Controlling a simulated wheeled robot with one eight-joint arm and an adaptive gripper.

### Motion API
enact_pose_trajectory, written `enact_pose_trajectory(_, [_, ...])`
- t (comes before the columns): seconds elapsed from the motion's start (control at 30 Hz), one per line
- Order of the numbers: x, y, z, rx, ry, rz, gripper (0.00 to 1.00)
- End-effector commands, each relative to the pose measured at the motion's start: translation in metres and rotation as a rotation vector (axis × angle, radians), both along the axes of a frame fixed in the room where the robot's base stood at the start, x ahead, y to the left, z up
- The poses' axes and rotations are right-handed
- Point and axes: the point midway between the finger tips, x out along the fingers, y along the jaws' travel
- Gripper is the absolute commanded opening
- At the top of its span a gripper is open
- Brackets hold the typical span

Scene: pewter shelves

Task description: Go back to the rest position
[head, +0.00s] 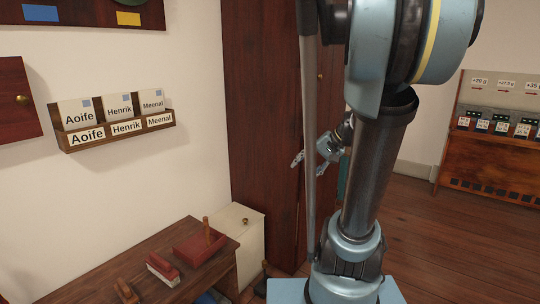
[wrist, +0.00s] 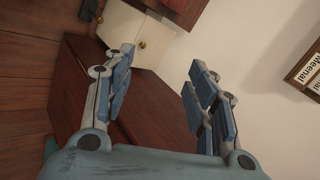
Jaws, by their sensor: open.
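My gripper (head: 318,152) shows in the head view beyond my arm, in front of the tall dark wooden cabinet (head: 262,120). In the wrist view my gripper (wrist: 158,82) has its two blue-padded fingers spread wide apart, with nothing between them. It is open and touches nothing that I can see. Part of my arm hides what stands behind it in the head view.
A wall rack (head: 120,135) holds cards labelled Aoife, Henrik and Meenal. Below, a brown desk (head: 190,288) bears a red block (head: 200,247) with a wooden handle and smaller stamp-like items. A cream cabinet (head: 250,250) stands beside it. Wooden floor (head: 415,230) is open at right.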

Motion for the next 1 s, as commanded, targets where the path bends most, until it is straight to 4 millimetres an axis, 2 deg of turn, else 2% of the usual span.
enact_pose_trajectory(0.03, [-0.016,0.003,-0.008,-0.045,0.009,0.019,0.52])
enact_pose_trajectory(0.23, [-0.067,-0.003,-0.041,-0.233,0.032,0.081,0.52])
enact_pose_trajectory(0.5, [-0.126,-0.028,-0.081,-0.491,0.037,0.168,0.52])
enact_pose_trajectory(0.73, [-0.157,-0.053,-0.105,-0.665,0.025,0.226,0.52])
enact_pose_trajectory(1.0, [-0.165,-0.064,-0.112,-0.730,0.018,0.246,0.52])
